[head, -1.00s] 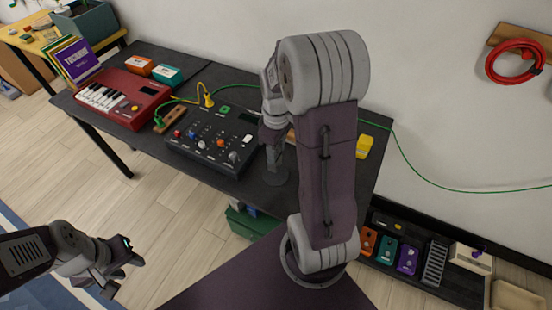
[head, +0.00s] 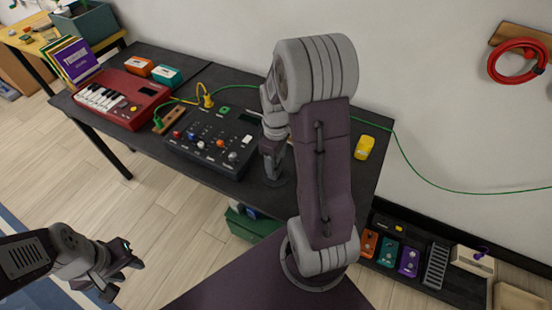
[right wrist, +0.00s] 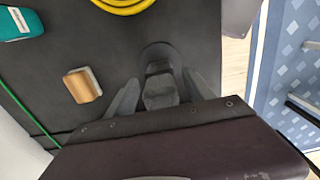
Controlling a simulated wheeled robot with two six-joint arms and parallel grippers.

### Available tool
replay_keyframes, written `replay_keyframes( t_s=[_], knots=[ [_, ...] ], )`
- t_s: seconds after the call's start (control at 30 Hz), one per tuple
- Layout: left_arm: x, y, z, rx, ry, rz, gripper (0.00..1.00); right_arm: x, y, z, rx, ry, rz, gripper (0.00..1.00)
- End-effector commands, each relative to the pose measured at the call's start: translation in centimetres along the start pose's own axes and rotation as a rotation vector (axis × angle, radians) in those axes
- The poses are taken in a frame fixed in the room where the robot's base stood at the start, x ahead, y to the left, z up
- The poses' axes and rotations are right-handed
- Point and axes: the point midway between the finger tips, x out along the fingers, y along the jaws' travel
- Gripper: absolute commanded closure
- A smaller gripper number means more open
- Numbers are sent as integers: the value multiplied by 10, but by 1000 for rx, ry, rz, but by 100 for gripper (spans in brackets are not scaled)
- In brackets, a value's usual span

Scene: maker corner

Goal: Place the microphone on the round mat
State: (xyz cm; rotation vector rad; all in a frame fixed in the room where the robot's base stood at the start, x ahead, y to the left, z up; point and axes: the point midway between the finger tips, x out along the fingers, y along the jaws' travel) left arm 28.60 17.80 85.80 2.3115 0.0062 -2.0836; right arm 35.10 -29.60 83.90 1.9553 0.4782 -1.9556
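My right gripper (head: 270,160) points down at the dark table, partly hidden by its own arm in the head view. In the right wrist view a small grey object, apparently the microphone (right wrist: 160,92), stands between the two fingers, with narrow dark gaps on both sides. A dark rounded disc, apparently the round mat (right wrist: 158,50), shows beneath it; its edge also shows below the gripper in the head view (head: 280,181). Whether the microphone touches the disc is hard to tell. My left gripper (head: 126,276) is open and empty, away from the table over the floor.
A black mixer (head: 214,140) stands close left of the right gripper, with a red keyboard (head: 124,102) farther left. A yellow box (head: 364,147) lies to the right. The wrist view shows a wooden block (right wrist: 82,86), a teal box (right wrist: 20,22) and a yellow cable coil (right wrist: 125,4).

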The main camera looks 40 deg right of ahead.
Motion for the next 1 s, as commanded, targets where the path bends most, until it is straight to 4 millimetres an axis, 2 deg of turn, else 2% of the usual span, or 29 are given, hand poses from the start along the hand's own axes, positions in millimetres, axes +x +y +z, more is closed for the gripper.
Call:
replay_keyframes(
  t_s=[0.17, 0.43, 0.63, 0.77, 0.87, 0.93, 1.0],
  knots=[
    [-6, 0, -1, 0, 0, 0, 64, -16, 1, -1, 0, 3, 3, 39],
    [-24, 0, -2, 0, 0, 0, 64, -86, 1, -1, 0, 4, 5, 39],
    [-29, 1, -3, 0, 0, 0, 64, -118, 1, -1, 0, 2, 2, 39],
    [-30, 1, -3, 0, 0, 0, 64, -124, 0, 0, 0, 1, 1, 39],
    [-30, 1, -3, 0, 0, 0, 64, -121, -5, -1, 11, 2, 1, 39],
    [-29, 1, -3, 0, 0, 0, 64, -107, -28, -7, 77, 12, 5, 39],
    [-29, 1, -3, 0, 0, 0, 64, -87, -64, -10, 193, 35, 11, 39]
  ],
)
